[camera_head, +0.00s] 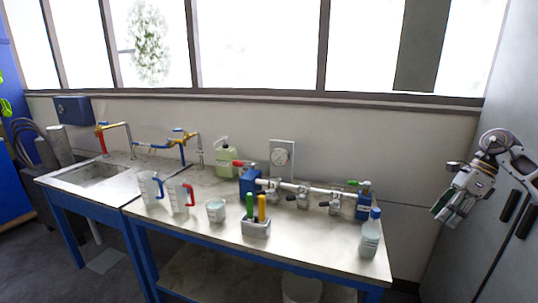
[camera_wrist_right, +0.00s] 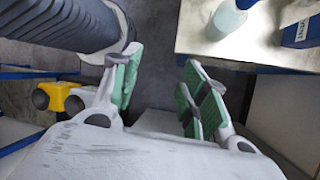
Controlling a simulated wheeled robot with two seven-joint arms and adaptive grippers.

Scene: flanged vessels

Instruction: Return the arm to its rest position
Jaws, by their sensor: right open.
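My right gripper (camera_head: 444,216) is raised at the right of the head view, in front of the grey cabinet and to the right of the bench, clear of it. Its fingers point down and to the left. In the right wrist view the two green-padded fingers (camera_wrist_right: 160,88) stand apart with nothing between them. Only dark floor and part of a pale surface show in the gap. My left gripper is in neither view.
The bench (camera_head: 330,262) holds a pipe assembly (camera_head: 310,190), a blue-capped bottle (camera_head: 370,234), a tool holder (camera_head: 256,227), a jar (camera_head: 215,210) and jugs (camera_head: 181,196). The sink (camera_head: 90,175) is at left. The grey cabinet (camera_head: 470,110) stands close behind my right arm.

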